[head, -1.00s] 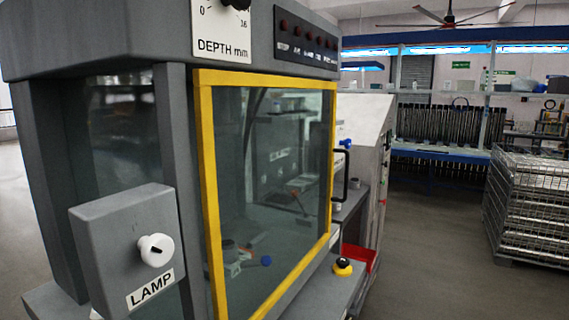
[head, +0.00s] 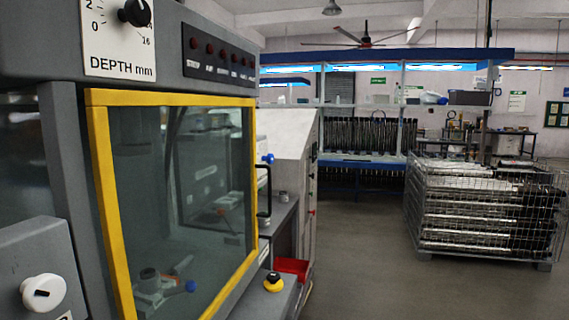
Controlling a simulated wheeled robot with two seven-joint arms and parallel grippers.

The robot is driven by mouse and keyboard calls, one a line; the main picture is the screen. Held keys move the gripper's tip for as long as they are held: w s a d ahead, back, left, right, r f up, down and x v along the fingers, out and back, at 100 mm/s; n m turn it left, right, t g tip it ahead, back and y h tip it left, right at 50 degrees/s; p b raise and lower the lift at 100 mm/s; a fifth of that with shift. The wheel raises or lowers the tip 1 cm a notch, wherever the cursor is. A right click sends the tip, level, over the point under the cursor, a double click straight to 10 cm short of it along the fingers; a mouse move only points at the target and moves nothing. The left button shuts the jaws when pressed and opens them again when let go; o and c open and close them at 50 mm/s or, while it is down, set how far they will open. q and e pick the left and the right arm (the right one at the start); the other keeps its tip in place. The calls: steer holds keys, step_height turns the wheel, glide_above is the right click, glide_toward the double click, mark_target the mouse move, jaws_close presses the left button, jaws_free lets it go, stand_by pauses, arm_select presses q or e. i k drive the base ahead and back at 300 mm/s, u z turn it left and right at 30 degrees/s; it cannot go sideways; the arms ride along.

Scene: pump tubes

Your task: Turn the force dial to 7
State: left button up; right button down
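No force dial can be made out in the head view. The grey machine fills the left side, with a black depth knob (head: 134,12) on a white plate marked "DEPTH mm". A white lamp knob (head: 43,292) sits on a grey box at the lower left. The machine's yellow-framed window (head: 190,170) is closed, and a fixture with a blue knob (head: 160,287) shows dimly behind it. Neither of my grippers is in view.
A yellow and black button (head: 273,282) and a red bin (head: 293,268) are low beside the machine. A second grey cabinet (head: 290,150) stands behind. A wire cage of tubes (head: 485,210) stands at right. Grey floor is open between.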

mark_target(269, 158)
steer(key=k, duration=0.5)
steer(key=z, duration=1.25)
steer(key=i, duration=1.85)
steer(key=u, duration=2.5)
